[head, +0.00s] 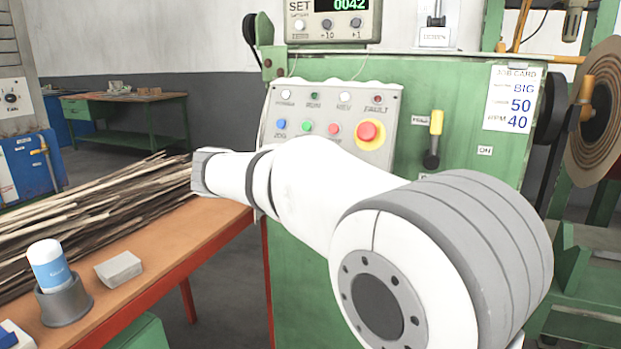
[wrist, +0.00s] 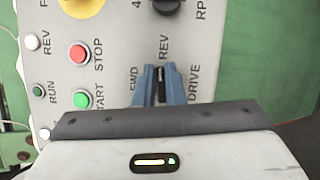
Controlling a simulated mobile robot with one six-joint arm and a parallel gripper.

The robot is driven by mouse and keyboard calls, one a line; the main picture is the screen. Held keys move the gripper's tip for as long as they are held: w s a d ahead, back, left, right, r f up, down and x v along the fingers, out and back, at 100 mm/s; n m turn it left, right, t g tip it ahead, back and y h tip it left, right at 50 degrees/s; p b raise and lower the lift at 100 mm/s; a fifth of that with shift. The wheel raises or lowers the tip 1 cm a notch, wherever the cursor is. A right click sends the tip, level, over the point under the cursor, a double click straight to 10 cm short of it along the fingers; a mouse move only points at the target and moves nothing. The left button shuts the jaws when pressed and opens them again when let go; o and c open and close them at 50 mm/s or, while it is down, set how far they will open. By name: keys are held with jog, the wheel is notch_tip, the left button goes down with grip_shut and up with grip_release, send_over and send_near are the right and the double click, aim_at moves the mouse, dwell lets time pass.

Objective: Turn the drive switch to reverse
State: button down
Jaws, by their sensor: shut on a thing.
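The drive switch (wrist: 161,82) is a small black lever on the light grey panel, labelled FWD, REV and DRIVE. In the wrist view it sits between the blue fingers of my gripper (wrist: 160,84), which are shut on it. The visible part of the lever runs up the picture, in line with the REV label (wrist: 163,45). FWD lies to its left and DRIVE to its right. The fingers hide part of the lever, so its exact setting is hard to tell. In the head view my arm hides the switch and my gripper.
Close by on the panel are a red STOP button (wrist: 79,53), a green START button (wrist: 82,99) and a black knob (wrist: 167,5). The head view shows a red mushroom button (head: 368,132), a yellow-handled lever (head: 435,135) and a bench (head: 110,278) with wooden strips (head: 95,215).

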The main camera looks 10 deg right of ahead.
jog(key=shift+s+f+m+g, duration=0.1)
jog(key=shift+f+m+g, duration=0.2)
jog(key=shift+m, duration=0.5)
jog(key=shift+y, duration=0.3)
jog(key=c, duration=1.5)
grip_release()
jog(key=shift+r, duration=0.15)
jog(key=shift+a+r, duration=0.1)
jog(key=p+v, duration=0.2)
jog(key=v, duration=0.5)
jog(key=shift+s+a, duration=0.2)
jog(key=shift+a, duration=0.05)
